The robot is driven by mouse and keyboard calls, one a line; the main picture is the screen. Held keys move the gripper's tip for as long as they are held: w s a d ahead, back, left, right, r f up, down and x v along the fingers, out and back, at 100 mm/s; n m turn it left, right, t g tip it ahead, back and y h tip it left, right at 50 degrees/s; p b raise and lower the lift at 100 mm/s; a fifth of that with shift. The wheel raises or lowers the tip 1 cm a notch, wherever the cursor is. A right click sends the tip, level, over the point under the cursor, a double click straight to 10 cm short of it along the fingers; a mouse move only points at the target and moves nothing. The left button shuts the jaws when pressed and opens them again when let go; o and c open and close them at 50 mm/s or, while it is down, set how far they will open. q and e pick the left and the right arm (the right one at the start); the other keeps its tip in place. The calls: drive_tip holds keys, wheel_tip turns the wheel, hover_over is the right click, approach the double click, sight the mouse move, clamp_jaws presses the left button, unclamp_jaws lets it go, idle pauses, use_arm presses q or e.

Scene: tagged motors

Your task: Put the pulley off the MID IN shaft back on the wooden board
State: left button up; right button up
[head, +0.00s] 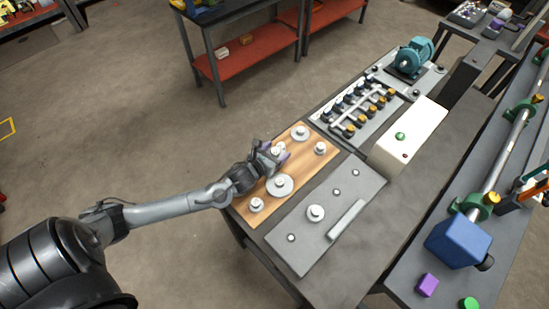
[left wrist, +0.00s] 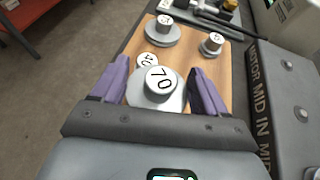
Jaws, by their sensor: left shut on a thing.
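My left gripper (head: 273,152) is over the far half of the wooden board (head: 247,190). In the left wrist view its two purple fingers (left wrist: 160,88) are on either side of a grey pulley with a white top marked 70 (left wrist: 160,80), and it is shut on that pulley. I cannot tell whether the pulley touches the board. A white disc marked 40 (left wrist: 147,60) is partly hidden behind it. The grey shaft plate (head: 345,206), lettered MID IN in the left wrist view (left wrist: 262,110), lies right of the board. My right gripper is not in view.
Other pulleys stand on the board: two beyond the gripper (head: 300,132), (head: 320,148) and two nearer (head: 280,185), (head: 256,204). A white box (head: 415,130) stands beyond.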

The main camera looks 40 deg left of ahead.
use_arm(q)
drive_tip(key=shift+a+f, duration=0.25)
drive_tip(key=shift+f, duration=0.05)
wheel_tip(320, 180, down, 4)
drive_tip(key=shift+r+b, duration=0.25)
drive_tip(key=shift+b, duration=0.1)
drive_tip(key=shift+f, duration=0.2)
drive_tip(key=o, duration=1.1)
drive_tip(key=shift+o, duration=0.2)
drive_tip(key=shift+r, duration=0.1)
drive_tip(key=shift+s+d+r, duration=0.1)
drive_tip(key=shift+s, duration=0.1)
drive_tip(key=p+v, duration=0.1)
drive_tip(key=v, duration=1)
drive_tip(key=shift+s+r+p, duration=0.15)
drive_tip(key=shift+s+p, duration=0.15)
drive_tip(key=shift+p, duration=0.1)
